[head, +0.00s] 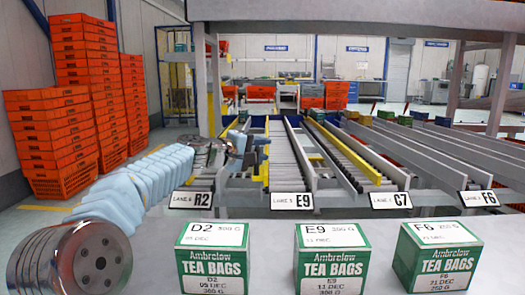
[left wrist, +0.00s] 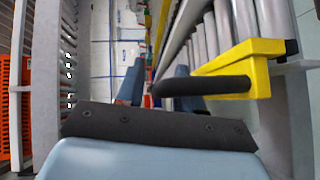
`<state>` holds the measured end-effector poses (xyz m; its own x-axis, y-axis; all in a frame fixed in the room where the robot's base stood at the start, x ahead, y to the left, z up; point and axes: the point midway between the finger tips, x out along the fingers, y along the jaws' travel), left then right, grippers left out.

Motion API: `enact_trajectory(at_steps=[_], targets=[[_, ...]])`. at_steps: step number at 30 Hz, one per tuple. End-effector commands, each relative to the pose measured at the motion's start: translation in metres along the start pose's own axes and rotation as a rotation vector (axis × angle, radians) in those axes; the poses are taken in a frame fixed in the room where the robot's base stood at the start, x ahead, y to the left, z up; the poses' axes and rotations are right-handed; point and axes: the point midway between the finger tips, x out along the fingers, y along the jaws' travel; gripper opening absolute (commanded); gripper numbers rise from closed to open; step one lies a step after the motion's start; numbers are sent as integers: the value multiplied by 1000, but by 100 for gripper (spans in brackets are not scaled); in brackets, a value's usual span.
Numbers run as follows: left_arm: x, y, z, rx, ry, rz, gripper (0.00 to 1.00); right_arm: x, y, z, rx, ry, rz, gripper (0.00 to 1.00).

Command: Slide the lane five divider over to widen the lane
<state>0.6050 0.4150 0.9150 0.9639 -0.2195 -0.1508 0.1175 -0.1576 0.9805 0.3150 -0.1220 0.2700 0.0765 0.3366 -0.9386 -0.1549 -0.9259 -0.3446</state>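The yellow lane divider (head: 265,163) runs along the rollers above the sign reading lane 5, E9 (head: 291,201). In the left wrist view the yellow divider (left wrist: 235,62) carries a black bar handle (left wrist: 205,87), which points left across the picture. My left gripper (head: 248,143) is at the divider's near end, over the rollers. In the left wrist view its blue fingers (left wrist: 155,85) stand apart, and the handle covers part of the right finger. I cannot tell whether they touch it. My right gripper is out of view.
Green tea boxes (head: 212,258) stand on the grey front ledge (head: 130,210). Other lane signs (head: 390,200) line its back edge. A second yellow divider (head: 330,140) lies further right. Stacked orange totes (head: 60,140) stand left. Grey posts (head: 199,85) and an overhead beam frame the lanes.

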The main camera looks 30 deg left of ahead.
Motion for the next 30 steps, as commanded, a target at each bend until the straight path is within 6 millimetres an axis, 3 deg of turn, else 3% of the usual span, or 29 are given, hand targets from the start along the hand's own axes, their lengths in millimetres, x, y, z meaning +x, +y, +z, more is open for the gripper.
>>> enact_trajectory(at_steps=[14,30], targets=[[-8,-2,-2,0,7,-2,40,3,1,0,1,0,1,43],[-122,-1,0,1,4,-1,40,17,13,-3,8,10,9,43]])
